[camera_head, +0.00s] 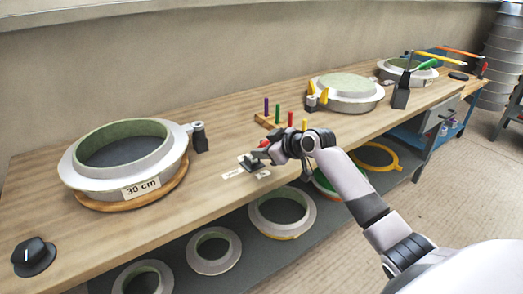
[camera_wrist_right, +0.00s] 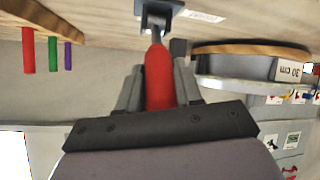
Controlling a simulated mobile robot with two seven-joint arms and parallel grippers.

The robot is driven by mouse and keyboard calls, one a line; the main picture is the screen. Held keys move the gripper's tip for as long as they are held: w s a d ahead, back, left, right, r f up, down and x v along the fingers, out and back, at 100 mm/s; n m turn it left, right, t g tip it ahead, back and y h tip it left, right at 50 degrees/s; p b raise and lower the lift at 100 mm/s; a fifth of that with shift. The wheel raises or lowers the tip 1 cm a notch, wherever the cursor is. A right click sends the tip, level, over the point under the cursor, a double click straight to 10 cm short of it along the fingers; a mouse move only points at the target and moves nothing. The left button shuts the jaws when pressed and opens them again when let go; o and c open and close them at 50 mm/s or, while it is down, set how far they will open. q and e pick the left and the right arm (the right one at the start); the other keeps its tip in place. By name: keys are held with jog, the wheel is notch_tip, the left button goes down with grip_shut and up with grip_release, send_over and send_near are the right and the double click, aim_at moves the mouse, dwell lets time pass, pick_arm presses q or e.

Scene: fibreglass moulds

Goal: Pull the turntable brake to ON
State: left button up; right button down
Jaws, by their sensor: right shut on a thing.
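The brake lever has a red handle (camera_wrist_right: 158,78) on a thin metal shaft, rising from a dark base (camera_wrist_right: 158,12) that also shows on the bench in the head view (camera_head: 250,162). My right gripper (camera_head: 268,152) is shut on the red handle, with one finger on each side in the wrist view (camera_wrist_right: 158,88). White labels (camera_head: 232,173) lie beside the base; their text is too small to read. The wooden turntable (camera_head: 140,202) stands to the left under a round mould marked 30 cm (camera_head: 88,184). My left gripper is not in view.
A peg rack (camera_head: 268,122) with several coloured pegs stands behind my right gripper. More moulds (camera_head: 350,104) stand farther right on the bench. A black knob (camera_head: 33,256) is at the near left. Ring moulds (camera_head: 213,266) lie on the shelf below.

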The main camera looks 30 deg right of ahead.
jog(key=shift+s+f+t+b, duration=0.5)
jog(key=shift+f+t+b, duration=0.25)
jog(key=shift+b, duration=0.3)
jog(key=b, duration=0.1)
jog(key=t+b, duration=0.1)
jog(key=b, duration=0.1)
jog(key=shift+s+d+f+t, duration=0.1)
jog(key=shift+s+f+t, duration=0.2)
jog(key=shift+s, duration=0.1)
jog(key=c, duration=0.8)
grip_release()
jog(key=shift+s, duration=0.1)
jog(key=shift+v, duration=3.55)
